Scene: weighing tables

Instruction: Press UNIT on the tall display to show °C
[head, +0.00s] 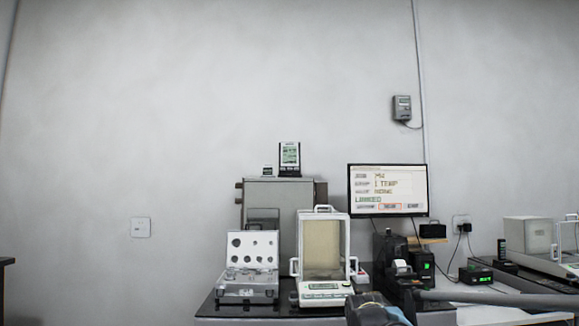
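The tall display (289,157) is a small upright dark-framed unit with a pale green screen. It stands on top of a grey cabinet (284,191) behind the weighing table. Its digits, unit sign and UNIT button are too small to read. A smaller display (268,171) stands just left of it on the same cabinet top. Part of my arm shows low at the right, below and well apart from the tall display. My gripper's fingertips cannot be made out in this view.
A balance with a glass draft shield (324,248) and an open weight case (249,264) stand on the dark table in front of the cabinet. A monitor (388,190) stands to the right, with a black printer (397,261) below it.

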